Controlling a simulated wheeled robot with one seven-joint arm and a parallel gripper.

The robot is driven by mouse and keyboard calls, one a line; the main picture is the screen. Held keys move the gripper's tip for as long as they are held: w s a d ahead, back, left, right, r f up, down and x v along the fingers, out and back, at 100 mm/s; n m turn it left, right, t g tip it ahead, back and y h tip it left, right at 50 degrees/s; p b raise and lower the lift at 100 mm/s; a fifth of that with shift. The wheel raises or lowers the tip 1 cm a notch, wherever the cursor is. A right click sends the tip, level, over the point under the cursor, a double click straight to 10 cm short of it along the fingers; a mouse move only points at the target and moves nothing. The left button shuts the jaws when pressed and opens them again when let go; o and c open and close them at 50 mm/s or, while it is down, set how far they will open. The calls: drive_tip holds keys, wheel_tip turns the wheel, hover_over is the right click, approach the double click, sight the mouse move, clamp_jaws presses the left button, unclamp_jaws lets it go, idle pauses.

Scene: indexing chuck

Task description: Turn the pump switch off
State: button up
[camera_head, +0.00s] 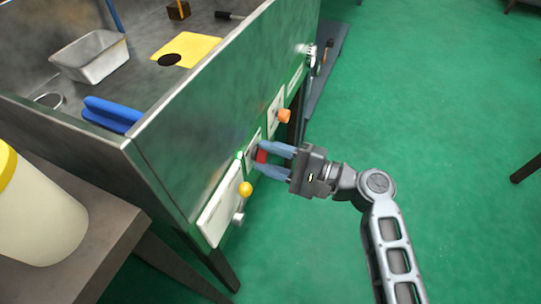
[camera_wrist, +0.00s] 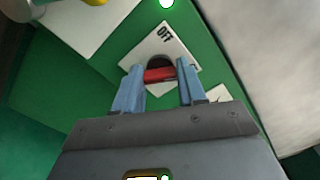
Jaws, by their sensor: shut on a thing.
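The pump switch is a red handle (camera_head: 262,156) on a white plate on the green side panel of the metal bench. In the wrist view the red handle (camera_wrist: 159,75) lies between the two blue fingers, in front of a dark round hole. The plate (camera_wrist: 168,42) carries the word OFF at its top corner. My gripper (camera_head: 264,161) reaches the panel from the right, and it also shows in the wrist view (camera_wrist: 161,76). It is shut on the red handle. Any other marking near the fingers is partly hidden.
A yellow knob (camera_head: 245,189) on a white plate is left of the switch, and an orange knob (camera_head: 284,116) is to its right. A table with a yellow-lidded container (camera_head: 38,215) stands at left. Green floor at right is mostly clear.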

drive_tip(key=c, duration=0.3)
drive_tip(key=shift+f+n+b, duration=0.1)
drive_tip(key=shift+n+b, duration=0.2)
drive_tip(key=shift+b, duration=0.1)
drive_tip(key=shift+f+n+b, duration=0.15)
drive_tip(key=shift+n+b, duration=5.05)
drive_tip(key=shift+n, duration=0.5)
drive_tip(key=o, duration=1.1)
drive_tip(key=shift+c, duration=0.2)
